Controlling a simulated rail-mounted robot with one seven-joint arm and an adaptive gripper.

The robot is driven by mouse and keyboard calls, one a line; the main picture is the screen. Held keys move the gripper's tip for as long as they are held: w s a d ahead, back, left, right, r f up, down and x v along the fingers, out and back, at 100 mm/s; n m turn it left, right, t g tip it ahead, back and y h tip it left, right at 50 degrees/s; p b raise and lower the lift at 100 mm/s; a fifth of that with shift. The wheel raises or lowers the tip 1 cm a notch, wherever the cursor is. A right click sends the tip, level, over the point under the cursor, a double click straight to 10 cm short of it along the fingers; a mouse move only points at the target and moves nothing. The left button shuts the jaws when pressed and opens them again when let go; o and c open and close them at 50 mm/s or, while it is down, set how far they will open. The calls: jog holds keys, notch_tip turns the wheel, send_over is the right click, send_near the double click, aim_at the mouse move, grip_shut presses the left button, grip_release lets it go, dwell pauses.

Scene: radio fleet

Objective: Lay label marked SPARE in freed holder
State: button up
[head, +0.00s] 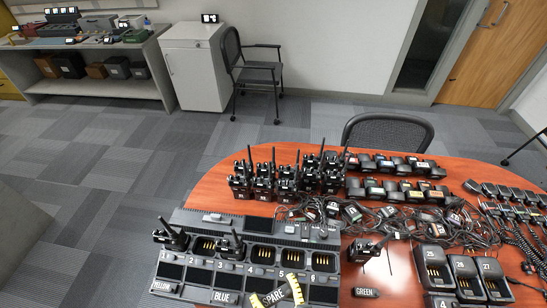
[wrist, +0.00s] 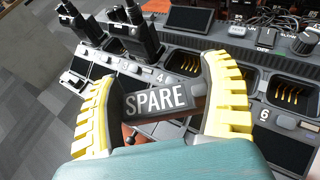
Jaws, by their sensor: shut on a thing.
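The dark label marked SPARE (wrist: 156,98) is between the yellow fingers of my gripper (wrist: 162,92), with its white lettering facing the wrist camera. In the head view the SPARE label (head: 272,295) and my gripper (head: 277,290) are over the front edge of the multi-bay charger (head: 212,264). The YELLOW label (head: 163,286) and BLUE label (head: 225,297) lie along that front edge, left of my gripper. The GREEN label (head: 365,292) lies loose on the table right of the charger. The holder under SPARE is hidden, and I cannot tell whether the label touches it.
Radios stand in some left charger bays, one (head: 172,236) at the far left; bays to the right are empty. A radio (head: 364,250) stands close to the charger's right side. Single chargers (head: 434,268) and tangled cables (head: 390,220) crowd the red table (head: 388,292).

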notch_tip(320, 180, up, 21)
jog(key=p, duration=2.2)
jog(key=shift+r, duration=0.2)
jog(key=shift+a+f, duration=0.1)
